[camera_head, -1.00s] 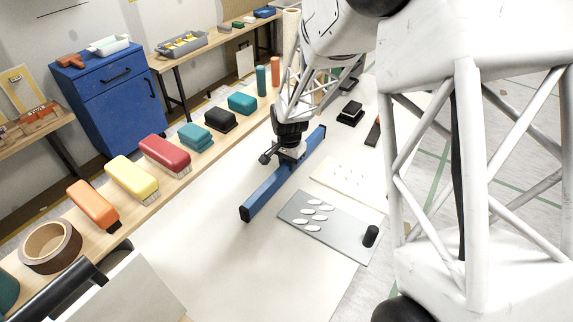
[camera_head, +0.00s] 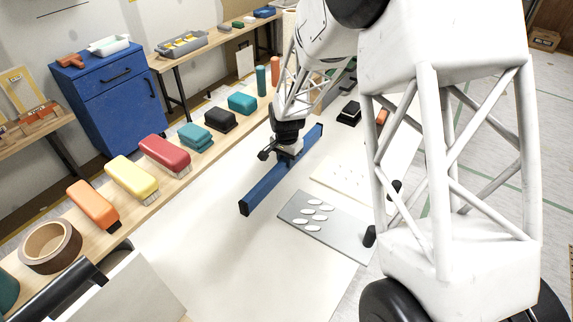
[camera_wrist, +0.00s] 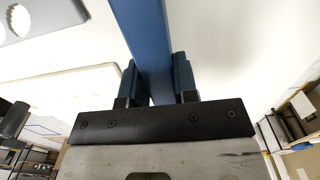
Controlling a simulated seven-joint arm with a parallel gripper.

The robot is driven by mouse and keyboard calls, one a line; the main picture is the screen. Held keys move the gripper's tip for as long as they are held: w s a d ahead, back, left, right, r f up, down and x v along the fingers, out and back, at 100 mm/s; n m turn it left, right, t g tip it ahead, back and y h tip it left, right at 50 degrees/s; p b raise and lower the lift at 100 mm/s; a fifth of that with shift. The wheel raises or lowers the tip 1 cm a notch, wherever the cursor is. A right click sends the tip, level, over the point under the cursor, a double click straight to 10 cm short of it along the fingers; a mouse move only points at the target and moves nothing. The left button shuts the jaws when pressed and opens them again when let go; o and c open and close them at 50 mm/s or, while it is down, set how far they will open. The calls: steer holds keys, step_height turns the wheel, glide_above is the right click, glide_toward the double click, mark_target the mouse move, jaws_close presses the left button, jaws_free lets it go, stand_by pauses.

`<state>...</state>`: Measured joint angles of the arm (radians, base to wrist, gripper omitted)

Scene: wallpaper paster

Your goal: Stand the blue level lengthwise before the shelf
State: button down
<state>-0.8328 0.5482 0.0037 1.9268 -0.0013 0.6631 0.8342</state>
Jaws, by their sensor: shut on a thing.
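The blue level (camera_head: 268,188) is a long blue bar with dark ends, in the middle of the head view. My gripper (camera_head: 289,150) is shut on it near its middle and holds it above the pale table. In the wrist view the level (camera_wrist: 146,40) runs up between the two fingers of my gripper (camera_wrist: 158,82). A long wooden shelf (camera_head: 152,198) with brushes and blocks runs along the left side of the table. The level lies roughly along the shelf's direction, apart from it. The level's underside is hidden.
On the shelf are an orange brush (camera_head: 93,204), a yellow brush (camera_head: 131,178), a red brush (camera_head: 164,155) and teal and black blocks. A grey plate (camera_head: 325,224) with white ovals lies right of the level. The pale table (camera_head: 225,260) is clear in front.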

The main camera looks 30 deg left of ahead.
steer(key=shift+f, duration=1.1)
steer(key=shift+f, duration=0.15)
steer(key=c, duration=0.9)
jaws_free()
steer(key=shift+r, duration=6.15)
